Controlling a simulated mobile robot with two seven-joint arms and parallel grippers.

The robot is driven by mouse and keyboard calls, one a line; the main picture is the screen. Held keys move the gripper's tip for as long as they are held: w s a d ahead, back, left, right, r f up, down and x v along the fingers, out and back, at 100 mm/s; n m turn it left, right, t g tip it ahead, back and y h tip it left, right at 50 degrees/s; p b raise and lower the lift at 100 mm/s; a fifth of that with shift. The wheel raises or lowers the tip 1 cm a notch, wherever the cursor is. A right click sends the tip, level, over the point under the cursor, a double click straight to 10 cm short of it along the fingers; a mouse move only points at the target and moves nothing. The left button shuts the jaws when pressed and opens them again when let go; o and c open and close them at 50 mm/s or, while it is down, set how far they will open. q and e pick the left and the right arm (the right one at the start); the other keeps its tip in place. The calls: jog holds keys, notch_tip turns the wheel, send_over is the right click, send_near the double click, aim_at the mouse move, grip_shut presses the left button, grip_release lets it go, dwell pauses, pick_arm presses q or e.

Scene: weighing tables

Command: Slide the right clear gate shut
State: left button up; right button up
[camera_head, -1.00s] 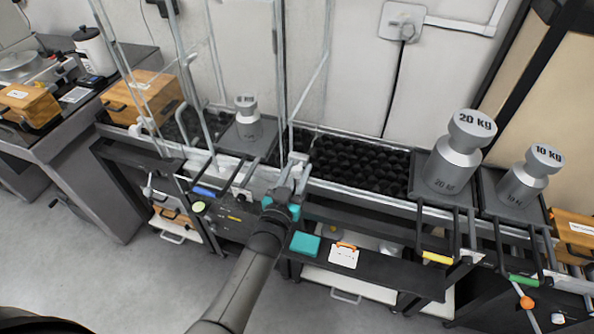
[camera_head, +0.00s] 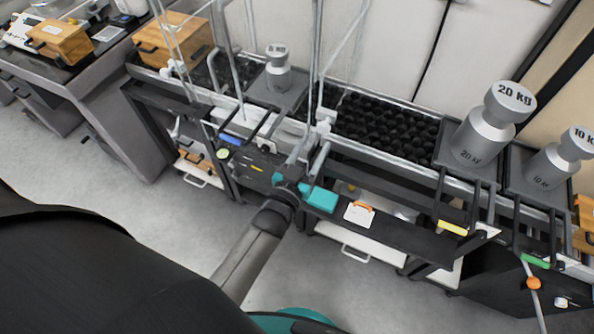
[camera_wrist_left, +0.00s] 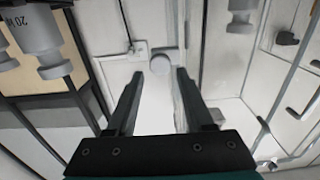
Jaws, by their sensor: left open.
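The right clear gate (camera_head: 316,62) is a see-through panel edged with thin grey metal rods. It stands upright by the left end of the trough of black lumps, with a small white fitting (camera_head: 324,117) at its lower front. My left gripper (camera_head: 309,152) is just in front of and below that fitting, fingers pointing up and away. In the left wrist view the fingers (camera_wrist_left: 158,88) are open and apart. A round grey knob and pale surface show beyond them; I cannot tell whether the knob belongs to the gate. My right gripper is out of view.
A trough of black lumps (camera_head: 385,128) lies right of the gate. A 20 kg weight (camera_head: 490,125) and a 10 kg weight (camera_head: 560,160) stand farther right; a smaller weight (camera_head: 278,72) stands left.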

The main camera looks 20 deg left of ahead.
pick_arm(q)
jog(key=s, duration=0.9)
jog(key=shift+a+p, duration=0.15)
jog(key=shift+p, duration=0.25)
jog(key=shift+w, duration=0.1)
jog(key=s+d+f+m+g+b, duration=0.1)
jog(key=s+f+g, duration=0.35)
jog(key=f, duration=0.65)
jog(key=s+f+g, duration=0.4)
jog(key=s+f, duration=0.2)
jog(key=f, duration=0.5)
jog(key=s+a+f+g, duration=0.2)
jog(key=s+f+g, duration=0.2)
jog(key=s, duration=0.6)
jog(key=s+a+f+m+g+b, duration=0.1)
jog(key=s+a+f+g, duration=0.2)
jog(key=s+f, duration=0.6)
jog(key=shift+s+g+y, duration=0.3)
jog(key=shift+s+g, duration=0.45)
jog(key=shift+s, duration=0.3)
jog(key=shift+d, duration=0.1)
